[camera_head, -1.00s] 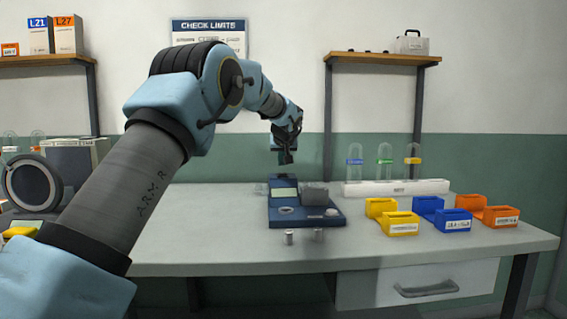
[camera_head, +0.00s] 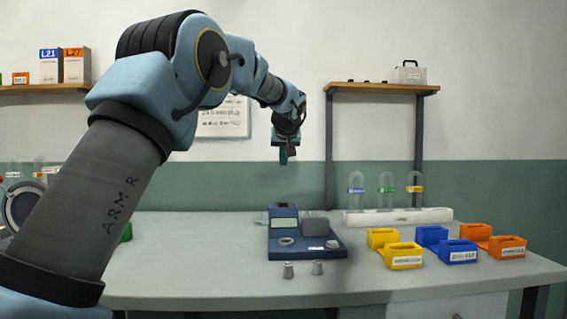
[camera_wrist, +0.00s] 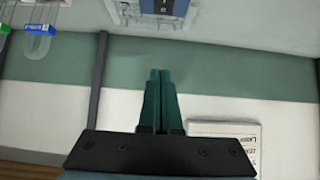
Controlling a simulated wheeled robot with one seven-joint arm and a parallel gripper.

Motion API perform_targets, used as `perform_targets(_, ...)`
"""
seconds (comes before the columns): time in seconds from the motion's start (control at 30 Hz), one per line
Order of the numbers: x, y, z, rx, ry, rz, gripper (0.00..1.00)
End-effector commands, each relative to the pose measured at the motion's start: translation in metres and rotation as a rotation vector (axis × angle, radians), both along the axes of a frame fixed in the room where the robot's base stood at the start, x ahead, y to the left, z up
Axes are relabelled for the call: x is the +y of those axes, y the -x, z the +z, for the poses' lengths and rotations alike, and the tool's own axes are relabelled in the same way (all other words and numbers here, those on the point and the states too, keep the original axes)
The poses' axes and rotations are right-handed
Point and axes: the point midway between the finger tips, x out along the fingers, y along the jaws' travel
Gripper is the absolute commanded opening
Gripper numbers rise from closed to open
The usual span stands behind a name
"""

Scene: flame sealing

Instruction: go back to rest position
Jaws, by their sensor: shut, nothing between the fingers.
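My gripper (camera_head: 284,156) hangs in the air above and behind the blue device (camera_head: 305,241) on the bench. Its fingers point down and are clear of everything. In the wrist view my gripper (camera_wrist: 160,75) has its two green fingers together with nothing between them. The blue device has a small screen, a round port and a grey block on top, and its edge shows at the top of the wrist view (camera_wrist: 160,20).
Two small metal pieces (camera_head: 288,271) (camera_head: 317,268) stand in front of the device. Yellow (camera_head: 404,257), blue (camera_head: 458,252) and orange (camera_head: 507,248) bins sit at right. The front of the bench (camera_head: 200,275) is clear.

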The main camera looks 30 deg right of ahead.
Motion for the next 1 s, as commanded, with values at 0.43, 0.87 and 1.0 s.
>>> perform_targets(0.43, 0.025, -0.009, -0.008, 0.025, -0.024, 0.015, 0.00)
perform_targets(0.87, 0.289, 0.020, -0.112, 0.345, -0.189, 0.148, 0.00)
perform_targets(1.0, 0.371, 0.073, -0.143, 0.463, -0.205, 0.201, 0.00)
